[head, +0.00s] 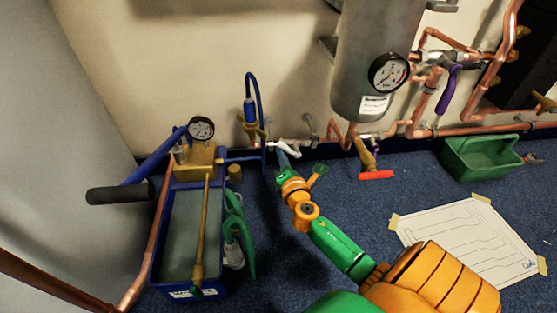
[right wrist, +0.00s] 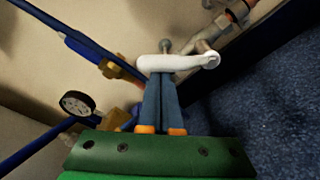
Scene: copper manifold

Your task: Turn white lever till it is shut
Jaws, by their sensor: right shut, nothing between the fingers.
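The white lever (head: 287,148) is on the copper pipework low at the back wall, left of the grey tank. In the right wrist view the white lever (right wrist: 182,62) lies nearly level across the picture, with its rounded end to the right. My right gripper (head: 282,157) reaches up to it from the front. Its blue fingers (right wrist: 160,80) are together and empty, with their tips right at the lever's near side. I cannot tell whether they touch it. The lever's valve body is partly hidden. My left gripper is not in view.
A blue test pump (head: 190,240) with a gauge and a long handle stands at the left. A red lever (head: 376,175) and a purple lever (head: 449,90) are to the right. A green tote (head: 482,160) and a taped drawing (head: 470,237) lie on the blue carpet.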

